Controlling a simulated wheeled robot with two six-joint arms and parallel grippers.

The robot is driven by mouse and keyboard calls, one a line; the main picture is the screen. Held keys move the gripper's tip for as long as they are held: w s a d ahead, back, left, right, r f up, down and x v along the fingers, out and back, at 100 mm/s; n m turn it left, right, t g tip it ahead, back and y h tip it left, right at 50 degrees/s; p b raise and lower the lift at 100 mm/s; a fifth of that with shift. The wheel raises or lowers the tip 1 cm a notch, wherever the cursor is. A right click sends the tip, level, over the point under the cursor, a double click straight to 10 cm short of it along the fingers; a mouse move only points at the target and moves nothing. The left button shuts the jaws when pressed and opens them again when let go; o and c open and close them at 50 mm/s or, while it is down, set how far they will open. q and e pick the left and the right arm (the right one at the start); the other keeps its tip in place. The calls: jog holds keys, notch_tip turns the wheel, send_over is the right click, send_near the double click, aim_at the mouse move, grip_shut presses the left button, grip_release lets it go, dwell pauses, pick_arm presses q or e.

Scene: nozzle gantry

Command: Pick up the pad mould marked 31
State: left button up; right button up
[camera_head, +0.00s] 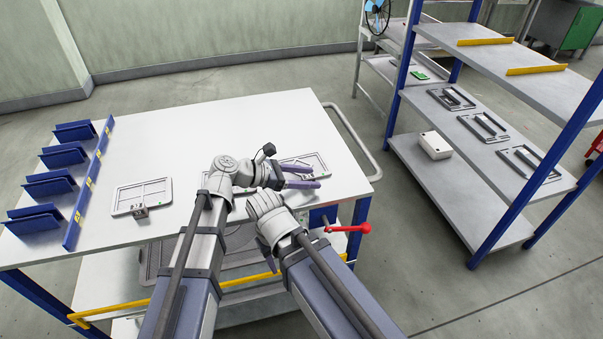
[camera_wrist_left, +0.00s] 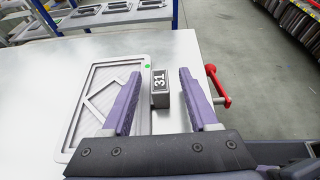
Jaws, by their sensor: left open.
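The pad mould marked 31 is a flat grey frame (camera_wrist_left: 98,88) with slanted inner bars and a green dot. It lies on the white table, left of centre in the left wrist view. Its dark block with a white 31 (camera_wrist_left: 161,86) stands at its right edge. My left gripper (camera_wrist_left: 193,88) is open, with one purple finger on each side of the block; contact is not visible. In the head view the left gripper (camera_head: 319,176) partly covers a mould (camera_head: 314,160) at the table's right side.
Another mould (camera_head: 126,198) lies left on the white table (camera_head: 210,125), beside blue racks (camera_head: 62,157). A red handle (camera_head: 362,228) juts from the table's right front. A shelf unit (camera_head: 425,165) with several moulds and a white box (camera_head: 434,146) stands right. The table's back is clear.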

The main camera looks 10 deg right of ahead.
pick_arm(q)
jog(key=shift+d+f, duration=0.2)
jog(key=shift+d, duration=0.15)
grip_shut()
jog(key=shift+r, duration=0.1)
dwell(1.1)
